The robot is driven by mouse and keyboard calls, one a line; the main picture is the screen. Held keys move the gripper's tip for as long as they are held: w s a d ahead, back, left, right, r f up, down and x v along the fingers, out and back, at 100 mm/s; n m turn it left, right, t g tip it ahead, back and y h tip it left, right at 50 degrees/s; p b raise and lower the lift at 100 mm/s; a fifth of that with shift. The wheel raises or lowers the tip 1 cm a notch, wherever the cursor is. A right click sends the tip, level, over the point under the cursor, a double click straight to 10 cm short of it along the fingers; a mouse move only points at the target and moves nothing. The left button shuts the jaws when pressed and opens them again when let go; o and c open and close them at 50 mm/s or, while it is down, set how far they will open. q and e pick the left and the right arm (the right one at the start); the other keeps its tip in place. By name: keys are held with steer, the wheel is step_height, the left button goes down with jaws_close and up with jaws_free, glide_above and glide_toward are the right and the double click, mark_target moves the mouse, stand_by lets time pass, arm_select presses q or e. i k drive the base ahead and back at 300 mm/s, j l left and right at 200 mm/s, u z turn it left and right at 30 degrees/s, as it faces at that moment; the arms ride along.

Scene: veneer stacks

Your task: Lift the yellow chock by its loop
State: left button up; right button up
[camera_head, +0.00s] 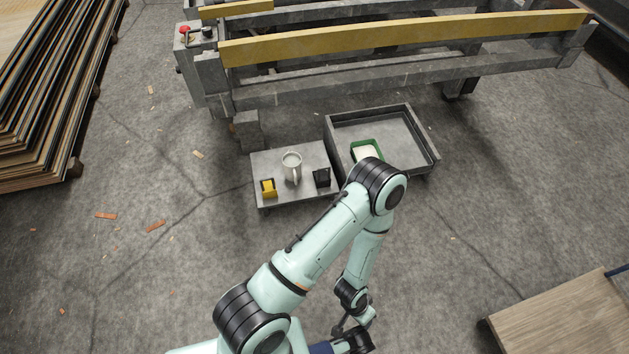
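The yellow chock (269,188) sits at the left end of a low grey platform (268,165), left of a pale mug. Its loop is too small to make out. My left arm comes up from the lower left, bends at the elbow and folds back down. Its wrist and gripper (352,328) are at the bottom edge, well below the platform in the picture and far from the chock. The fingers are too small and overlapped to tell whether they are open. My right gripper is not in view.
The mug (292,168) and a small black object (322,177) share the platform. A grey tray (417,139) beside it holds a green container (367,150). A yellow-beamed frame (400,37) stands behind. Veneer stacks (45,90) are at left, a wooden top (565,318) lower right. Left floor is mostly clear.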

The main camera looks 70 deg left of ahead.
mark_target(269, 185)
steer(key=u, duration=2.9)
steer(key=i+j+u, duration=0.2)
steer(key=i, duration=0.6)
steer(key=i+j+u, duration=0.15)
steer(key=i, duration=0.65)
